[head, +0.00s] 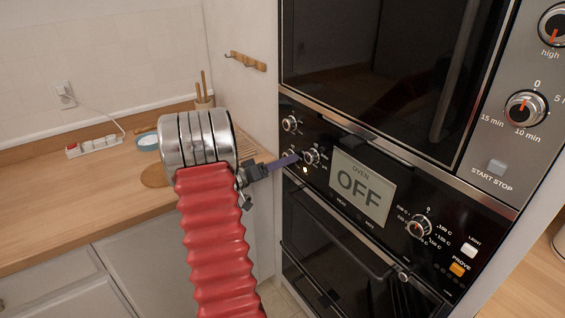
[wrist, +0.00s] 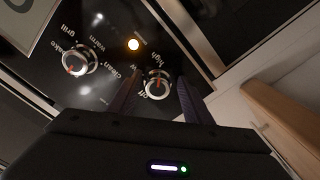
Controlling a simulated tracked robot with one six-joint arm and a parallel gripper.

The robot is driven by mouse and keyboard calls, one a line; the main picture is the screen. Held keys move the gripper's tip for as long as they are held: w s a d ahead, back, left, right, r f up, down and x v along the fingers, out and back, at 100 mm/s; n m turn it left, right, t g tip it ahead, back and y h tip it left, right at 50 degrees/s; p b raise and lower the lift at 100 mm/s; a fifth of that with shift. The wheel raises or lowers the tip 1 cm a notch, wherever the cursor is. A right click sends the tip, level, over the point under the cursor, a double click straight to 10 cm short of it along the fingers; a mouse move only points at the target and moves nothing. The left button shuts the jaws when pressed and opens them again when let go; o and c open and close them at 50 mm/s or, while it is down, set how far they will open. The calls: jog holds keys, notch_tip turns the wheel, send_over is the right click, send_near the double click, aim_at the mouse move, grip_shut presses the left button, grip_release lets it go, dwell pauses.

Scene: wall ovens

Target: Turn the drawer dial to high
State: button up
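The drawer dial (wrist: 158,86) is a small silver-rimmed knob on the black oven panel, with "off" and "high" printed around it. Its red pointer appears turned toward "off" in the wrist view. My gripper (wrist: 159,79) is open, with one dark finger on each side of the dial. I cannot tell whether the fingers touch it. In the head view my gripper (head: 295,157) reaches the panel left of the display, and its fingers cover part of the dial.
Another dial (head: 290,124) is above. The display (head: 362,187) reads "OVEN OFF". A wooden counter (head: 60,220) lies to the left, with a power strip (head: 95,146) at its back.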

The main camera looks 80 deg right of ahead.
jog(key=shift+o, duration=0.9)
jog(key=shift+r, duration=0.15)
jog(key=shift+w+a, duration=0.1)
jog(key=shift+w, duration=0.05)
jog(key=v, duration=1.3)
jog(key=shift+w+a, duration=0.2)
